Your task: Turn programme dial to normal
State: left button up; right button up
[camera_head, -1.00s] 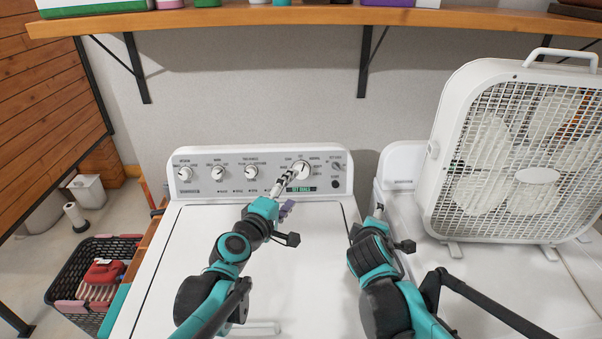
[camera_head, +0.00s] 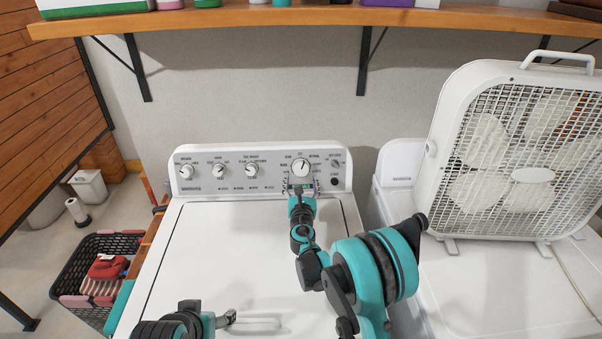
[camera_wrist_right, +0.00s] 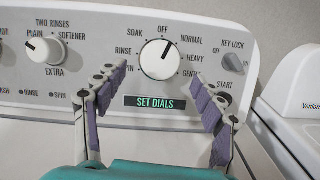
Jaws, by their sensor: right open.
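The programme dial (camera_head: 300,168) is a white round knob on the right part of the washer's control panel. In the right wrist view the dial (camera_wrist_right: 161,60) has its black pointer up and slightly right, close to OFF, with NORMAL further right. My right gripper (camera_head: 301,188) is open just below and in front of the dial. In the wrist view its purple-padded fingers (camera_wrist_right: 158,78) spread to the left and right of the dial, with no visible contact. My left gripper (camera_head: 228,317) is low over the washer lid, away from the panel; its jaw opening is unclear.
A green "SET DIALS" display (camera_wrist_right: 161,102) sits below the dial. The key lock knob (camera_wrist_right: 233,62) is close on the right, and another dial (camera_wrist_right: 45,50) is on the left. A box fan (camera_head: 520,150) stands to the right. A wooden shelf (camera_head: 300,17) runs above.

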aim_at(301, 171)
jog(key=w+b, duration=0.1)
jog(key=w, duration=0.4)
jog(key=shift+w+d, duration=0.1)
jog(key=shift+w, duration=0.15)
